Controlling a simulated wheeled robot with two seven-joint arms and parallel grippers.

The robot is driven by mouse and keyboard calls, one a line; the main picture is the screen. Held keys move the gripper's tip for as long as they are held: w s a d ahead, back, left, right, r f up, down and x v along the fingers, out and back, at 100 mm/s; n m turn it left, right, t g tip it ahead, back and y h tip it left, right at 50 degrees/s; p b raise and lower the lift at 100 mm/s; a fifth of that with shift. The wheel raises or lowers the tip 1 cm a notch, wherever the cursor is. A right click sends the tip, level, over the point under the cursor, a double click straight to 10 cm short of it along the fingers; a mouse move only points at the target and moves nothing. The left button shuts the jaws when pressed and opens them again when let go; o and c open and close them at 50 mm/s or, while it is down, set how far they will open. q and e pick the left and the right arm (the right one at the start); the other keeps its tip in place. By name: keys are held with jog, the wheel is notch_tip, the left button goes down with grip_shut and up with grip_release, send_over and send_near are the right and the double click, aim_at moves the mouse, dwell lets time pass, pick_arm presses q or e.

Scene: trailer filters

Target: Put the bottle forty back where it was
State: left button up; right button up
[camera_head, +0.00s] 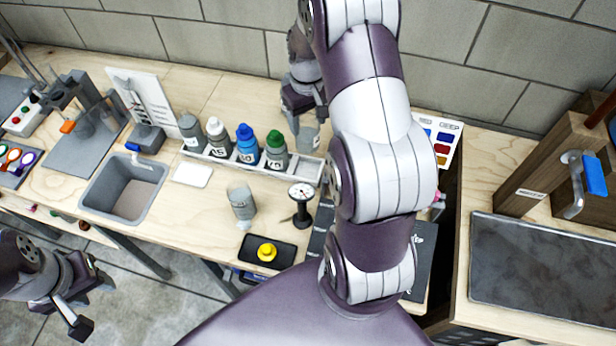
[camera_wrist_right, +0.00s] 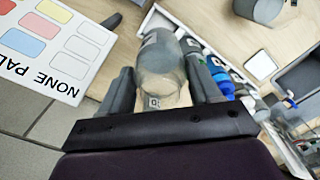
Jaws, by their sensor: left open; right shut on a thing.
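A translucent grey bottle (camera_head: 309,138) is between the fingers of my right gripper (camera_head: 304,104), above or behind the right end of the rack; which one I cannot tell. In the right wrist view the bottle (camera_wrist_right: 160,62) sits between both fingers of that gripper (camera_wrist_right: 169,82); its small label is not clearly legible. The pale rack (camera_head: 307,172) holds a row of bottles: a grey one (camera_head: 191,132), a white-capped one (camera_head: 218,140), a blue-capped one (camera_head: 247,145) and a green-capped one (camera_head: 276,152). My left gripper (camera_head: 88,303) is open and empty at the lower left, away from the bench.
A sink (camera_head: 130,188) is at left. A colour card (camera_head: 440,138) stands at right, near my right arm.

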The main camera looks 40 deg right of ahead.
jog(key=f, duration=0.4)
jog(key=shift+w+d+b, duration=0.15)
jog(key=shift+w+b, duration=0.1)
jog(key=shift+b, duration=0.05)
notch_tip(320, 180, down, 9)
jog(key=p, duration=0.1)
jog(key=o, duration=1.5)
jog(key=shift+c, duration=0.2)
pick_arm(q)
jog(key=shift+w+d+f, duration=0.2)
jog(key=shift+w+f, duration=0.1)
jog(key=shift+f, duration=0.05)
pick_arm(e)
jog(key=shift+o, duration=0.2)
